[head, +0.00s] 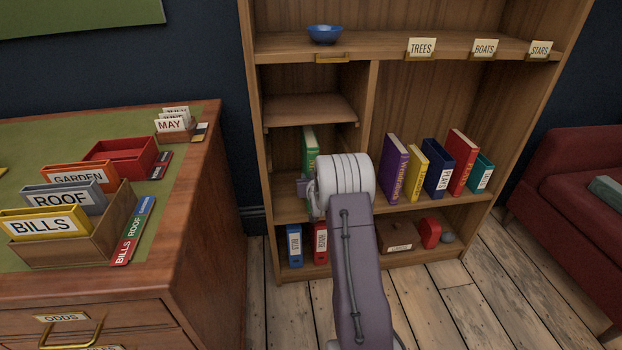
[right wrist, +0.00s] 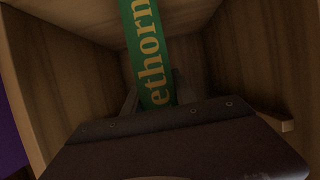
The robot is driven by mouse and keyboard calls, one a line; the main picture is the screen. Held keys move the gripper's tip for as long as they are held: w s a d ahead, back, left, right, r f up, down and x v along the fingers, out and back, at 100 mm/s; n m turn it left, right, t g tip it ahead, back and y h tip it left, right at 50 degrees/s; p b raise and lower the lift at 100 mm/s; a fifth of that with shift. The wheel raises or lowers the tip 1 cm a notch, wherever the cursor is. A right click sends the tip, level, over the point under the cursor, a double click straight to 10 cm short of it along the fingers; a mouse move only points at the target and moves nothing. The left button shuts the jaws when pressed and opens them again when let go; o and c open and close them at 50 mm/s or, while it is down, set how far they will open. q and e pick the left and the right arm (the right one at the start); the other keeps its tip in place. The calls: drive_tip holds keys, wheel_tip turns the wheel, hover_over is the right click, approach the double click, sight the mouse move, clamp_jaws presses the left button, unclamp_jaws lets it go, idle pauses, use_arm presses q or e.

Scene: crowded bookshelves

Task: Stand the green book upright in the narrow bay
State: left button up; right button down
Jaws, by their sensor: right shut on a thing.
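The green book (head: 309,150) stands near upright inside the narrow bay (head: 285,155), left of the divider. Its lower part is hidden by my arm in the head view. In the right wrist view its green spine (right wrist: 148,45) shows part of a yellow title, running up between the wooden walls. My right gripper (right wrist: 152,102) is shut on the book's lower spine. In the head view most of that gripper is behind my white wrist, with a small part (head: 303,187) showing. I cannot tell whether the book touches the bay floor. My left gripper is not in view.
A short shelf board (head: 310,110) lies above the book. Purple (head: 394,168), yellow, navy, red and teal books stand right of the divider. Blue (head: 294,245) and red binders stand below. A desk (head: 190,210) with file boxes is at left, a red sofa (head: 570,190) at right.

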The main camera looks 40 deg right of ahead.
drive_tip(key=shift+r, duration=0.2)
drive_tip(key=c, duration=0.9)
unclamp_jaws()
drive_tip(key=shift+f, duration=0.1)
drive_tip(key=s+a, duration=0.1)
drive_tip(key=s, duration=0.1)
drive_tip(key=s+a, duration=0.2)
drive_tip(key=s, duration=0.1)
drive_tip(key=s+a, duration=0.1)
drive_tip(key=s, duration=0.2)
drive_tip(key=shift+a, duration=0.15)
